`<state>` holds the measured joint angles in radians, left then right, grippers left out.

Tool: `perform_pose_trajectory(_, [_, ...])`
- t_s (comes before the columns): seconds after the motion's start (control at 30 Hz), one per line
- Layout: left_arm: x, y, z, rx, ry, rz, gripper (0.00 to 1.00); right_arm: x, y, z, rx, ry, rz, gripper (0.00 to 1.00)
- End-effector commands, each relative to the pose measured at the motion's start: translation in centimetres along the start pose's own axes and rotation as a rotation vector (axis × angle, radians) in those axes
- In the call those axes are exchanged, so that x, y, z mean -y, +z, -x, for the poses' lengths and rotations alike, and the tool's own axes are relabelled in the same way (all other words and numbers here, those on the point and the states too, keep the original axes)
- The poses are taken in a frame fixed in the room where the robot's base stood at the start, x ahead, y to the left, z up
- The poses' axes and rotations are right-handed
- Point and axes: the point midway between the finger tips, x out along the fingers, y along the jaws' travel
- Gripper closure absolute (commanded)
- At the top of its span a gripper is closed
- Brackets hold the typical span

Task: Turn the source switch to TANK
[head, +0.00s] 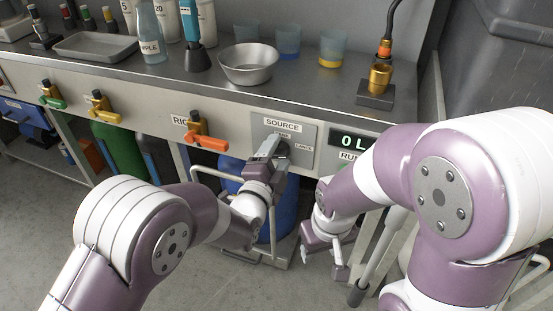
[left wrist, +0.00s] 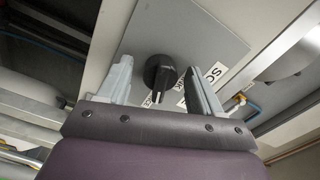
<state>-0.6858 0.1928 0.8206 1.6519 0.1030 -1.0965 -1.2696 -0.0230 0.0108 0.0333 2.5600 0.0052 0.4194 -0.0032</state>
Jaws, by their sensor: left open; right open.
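The source switch (left wrist: 160,72) is a black round knob on a grey plate (head: 308,133) under a SOURCE label (head: 283,125) on the bench front. In the head view my left gripper (head: 270,148) is at the plate and partly covers the knob and the lower labels. In the left wrist view its two grey fingers (left wrist: 160,82) stand open on either side of the knob, with gaps showing. The knob's pointer setting cannot be read clearly. My right gripper (head: 338,258) hangs open and empty below the panel, to the right.
A digital display (head: 352,141) sits right of the switch plate. Orange (head: 205,142), yellow (head: 103,107) and green (head: 52,95) valve handles are to the left. A metal bowl (head: 249,64) and cups stand on the bench above. A blue drum (head: 284,212) is below.

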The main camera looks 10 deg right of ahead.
Motion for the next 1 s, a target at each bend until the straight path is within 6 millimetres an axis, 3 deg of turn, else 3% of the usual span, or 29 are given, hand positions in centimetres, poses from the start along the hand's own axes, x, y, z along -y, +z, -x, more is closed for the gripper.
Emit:
perform_pose_trajectory(0.17, [0.06,-0.02,-0.01,0.0,0.0,0.0,0.35,0.0,-0.01,0.05,0.0,0.0,0.0,0.46])
perform_pose_trajectory(0.37, [0.05,-0.02,0.01,0.0,0.0,0.0,0.91,0.0,-0.01,0.05,0.0,0.0,0.0,0.46])
perform_pose_trajectory(0.73, [0.05,-0.03,0.02,0.0,0.0,0.051,0.9,0.0,-0.02,0.15,0.0,0.0,0.0,0.46])
perform_pose_trajectory(1.0, [0.06,-0.06,0.02,0.0,0.0,0.235,0.9,0.0,-0.05,0.43,0.0,0.0,0.0,0.46])
